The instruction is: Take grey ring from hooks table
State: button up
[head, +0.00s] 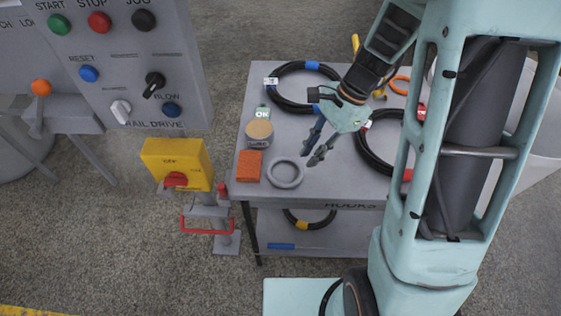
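The grey ring (285,185) lies flat near the front edge of the grey table marked HOOKS (325,193). An orange block is close to its left. My gripper (313,154) hangs above the table, up and to the right of the ring, with its dark fingers pointing down and left. The two fingers look apart with nothing visible between them. The gripper appears clear of the ring; its exact height is hard to judge.
Black hose coils (283,98) lie at the back and right, partly behind my arm. An orange block (249,166) and a round tin (259,133) stand left. A lower shelf holds another coil (309,219). A yellow switch box (177,165) and control panel stand left.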

aim_at(291, 182)
jog(key=x, duration=0.4)
jog(key=shift+s+d, duration=0.1)
jog(key=shift+s+a+b+x, duration=0.1)
jog(key=shift+a+b+x, duration=0.1)
jog(key=shift+x, duration=1.2)
jog(key=shift+s+a+b+x, duration=0.1)
jog(key=shift+s+b+x, duration=0.05)
jog(key=shift+x, duration=1.2)
jog(key=shift+r, duration=0.15)
grip_shut()
